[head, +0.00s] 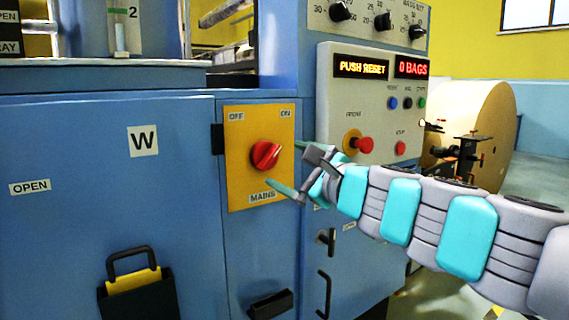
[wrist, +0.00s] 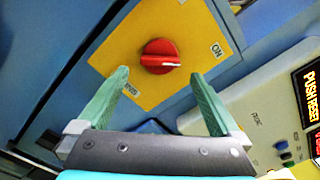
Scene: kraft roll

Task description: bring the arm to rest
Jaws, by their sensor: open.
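My gripper (head: 284,167) is open and empty in front of the yellow mains plate (head: 240,187) in the head view. Its two green fingers point at the plate, one above and one below. The red mains knob (head: 265,155) sits between the OFF and ON labels, and its pale mark is turned toward the ON side. In the wrist view, the knob (wrist: 160,57) lies just beyond the gap between the fingertips of my gripper (wrist: 159,76), apart from both. My arm reaches in from the right in the head view.
The blue machine cabinet (head: 110,210) fills the left. A control panel (head: 372,100) with lit displays reading PUSH RESET and 0 BAGS, a red mushroom button (head: 364,145) and small buttons stands close behind my arm. Door handles (head: 324,294) stick out below. A large kraft roll (head: 480,125) stands at right.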

